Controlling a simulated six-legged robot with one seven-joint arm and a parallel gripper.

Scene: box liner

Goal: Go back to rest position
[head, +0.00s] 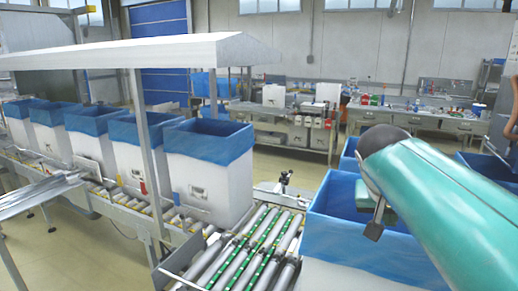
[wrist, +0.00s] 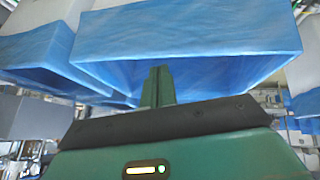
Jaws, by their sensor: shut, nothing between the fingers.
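My gripper (wrist: 158,78) shows in the wrist view as green fingers pressed together with nothing between them. In the head view my green arm reaches in from the right and ends over an open box (head: 325,273) whose top is covered by a blue liner (head: 330,232). The wrist picture looks upside down; a blue liner (wrist: 190,32) folded over a box rim fills its upper middle, beyond the fingers. Whether the fingers touch the liner cannot be told. The inside of the near box is partly hidden by my arm.
Several white boxes with blue liners, such as the nearest one (head: 208,185), stand in a row on the left conveyor under a white canopy (head: 150,50). A roller conveyor (head: 250,250) lies in the middle. Workbenches (head: 420,120) stand at the back.

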